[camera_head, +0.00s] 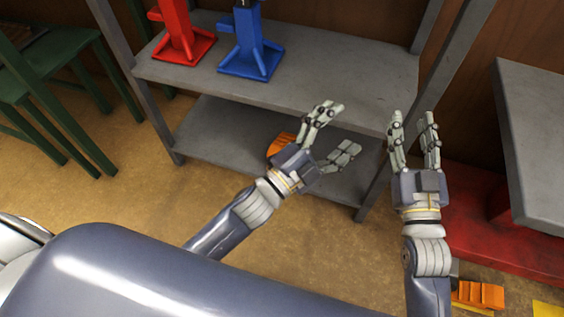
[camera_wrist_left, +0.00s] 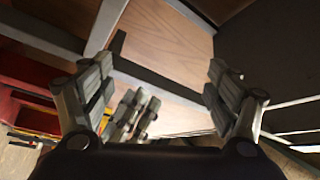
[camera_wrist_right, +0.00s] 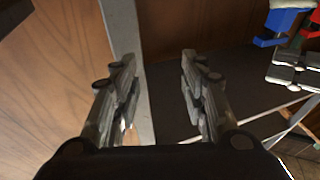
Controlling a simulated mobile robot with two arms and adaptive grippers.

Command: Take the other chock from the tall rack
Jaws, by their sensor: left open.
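An orange chock (camera_head: 281,146) lies on the lower shelf of the grey rack (camera_head: 330,77), partly hidden behind my left gripper (camera_head: 338,130). My left gripper is open and empty, in front of the shelves and to the right of this chock. A second orange chock (camera_head: 480,294) is on the floor at the lower right. My right gripper (camera_head: 412,115) is open and empty, in front of the rack's right front post. Neither wrist view clearly shows a chock. The right gripper's fingers (camera_wrist_left: 133,115) show in the left wrist view.
A red jack stand (camera_head: 180,35) and a blue jack stand (camera_head: 250,50) stand on the upper shelf. A grey tabletop (camera_head: 535,140) and a red base (camera_head: 490,230) are at the right. A green chair or bench (camera_head: 55,90) is at the left. Yellow markings (camera_head: 547,309) lie near the floor chock.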

